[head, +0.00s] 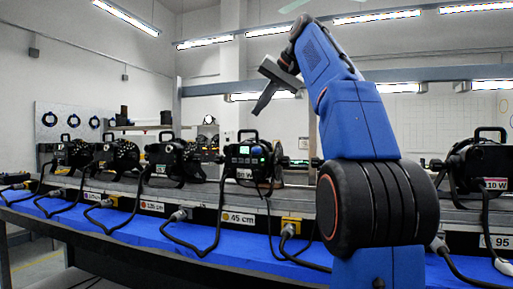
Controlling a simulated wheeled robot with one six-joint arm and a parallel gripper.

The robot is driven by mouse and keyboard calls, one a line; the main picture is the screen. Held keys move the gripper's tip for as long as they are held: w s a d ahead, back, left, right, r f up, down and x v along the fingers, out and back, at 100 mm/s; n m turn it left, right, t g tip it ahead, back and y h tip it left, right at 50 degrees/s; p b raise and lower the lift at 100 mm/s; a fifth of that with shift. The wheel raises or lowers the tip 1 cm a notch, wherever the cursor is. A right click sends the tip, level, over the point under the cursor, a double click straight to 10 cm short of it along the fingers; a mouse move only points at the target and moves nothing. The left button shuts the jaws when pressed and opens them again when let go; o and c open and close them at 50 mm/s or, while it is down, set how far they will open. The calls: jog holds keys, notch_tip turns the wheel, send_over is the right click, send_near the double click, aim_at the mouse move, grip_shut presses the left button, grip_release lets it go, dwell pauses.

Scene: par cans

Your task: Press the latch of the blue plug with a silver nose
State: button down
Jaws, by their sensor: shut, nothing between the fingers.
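My gripper (264,101) hangs from my raised blue arm, in the air above the bench and the row of lamps. Its fingers point down and to the left, and they are shut and empty. It is well apart from every plug. Several cable plugs show along the front of the bench, among them a greyish plug (179,214) left of the 45 cm label and a pale plug (288,231) at a yellow socket. They are too small to tell which is blue with a silver nose, and no latch can be made out. My arm hides part of the bench at the right.
Several black par cans, such as one (250,162) with a lit green display, stand in a row on the bench. Black cables loop down over the blue cloth (145,231). One more lamp (476,166) stands right of my arm. The air above the lamps at left is free.

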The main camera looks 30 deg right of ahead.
send_over(260, 149)
notch_tip(260, 149, down, 8)
jog(key=shift+s+a, duration=0.2)
jog(key=shift+f, duration=0.75)
dwell(3.2)
jog(key=shift+r, duration=0.8)
notch_tip(260, 149, up, 5)
dwell(0.6)
dwell(0.5)
